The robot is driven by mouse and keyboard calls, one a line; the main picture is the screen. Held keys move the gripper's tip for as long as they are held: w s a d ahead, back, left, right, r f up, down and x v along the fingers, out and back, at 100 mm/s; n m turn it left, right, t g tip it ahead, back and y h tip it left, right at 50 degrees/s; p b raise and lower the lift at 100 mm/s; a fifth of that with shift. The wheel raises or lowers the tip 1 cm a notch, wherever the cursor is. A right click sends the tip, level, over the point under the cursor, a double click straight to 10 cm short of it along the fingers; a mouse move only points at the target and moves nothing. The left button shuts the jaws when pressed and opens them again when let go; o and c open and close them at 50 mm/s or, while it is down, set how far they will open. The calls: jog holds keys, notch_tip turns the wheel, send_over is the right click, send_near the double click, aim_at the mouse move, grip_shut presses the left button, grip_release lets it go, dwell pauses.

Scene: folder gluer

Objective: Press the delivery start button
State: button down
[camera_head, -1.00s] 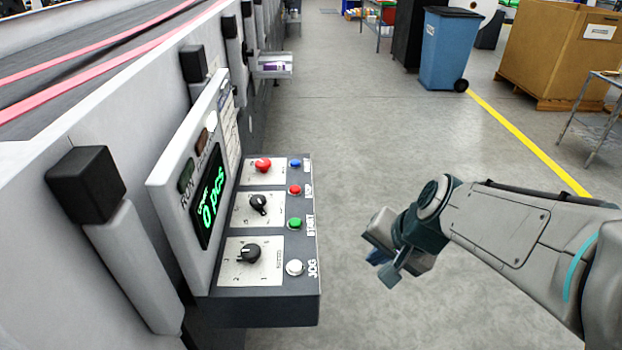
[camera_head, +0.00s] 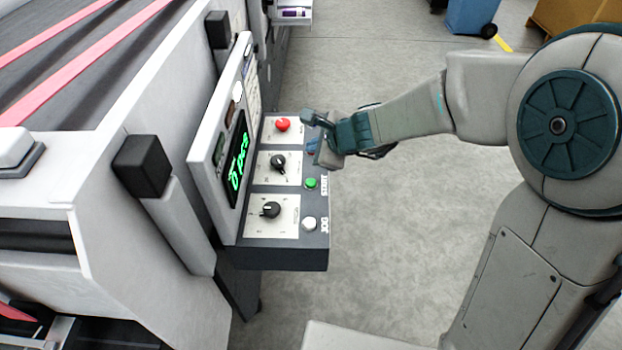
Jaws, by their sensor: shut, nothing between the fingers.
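The control panel (camera_head: 282,256) juts out from the machine's side. A green button (camera_head: 311,183) sits in its right-hand column, with a label beside it that reads like START. A white button (camera_head: 309,223) labelled JOG is nearer. My gripper (camera_head: 312,147) is shut and empty, over the far right part of the panel, beyond the green button. It hides the small red and blue buttons there. I cannot tell whether the fingers touch the panel. The display (camera_head: 236,160) shows green text, 0 pcs.
A red mushroom button (camera_head: 282,125) is left of my gripper. Two black rotary knobs (camera_head: 278,163) (camera_head: 270,209) sit in the panel's left column. The upright display housing (camera_head: 212,150) borders the panel on the left. Open floor (camera_head: 400,215) lies to the right.

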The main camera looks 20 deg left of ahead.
aim_at(314, 184)
jog(key=shift+f, duration=0.15)
notch_tip(314, 184, down, 8)
jog(key=b, duration=0.8)
jog(key=shift+f, duration=0.25)
jog(key=shift+f+b, duration=0.1)
jog(key=shift+b, duration=0.3)
dwell(1.2)
jog(key=shift+f+b, duration=0.3)
jog(key=shift+b, duration=0.05)
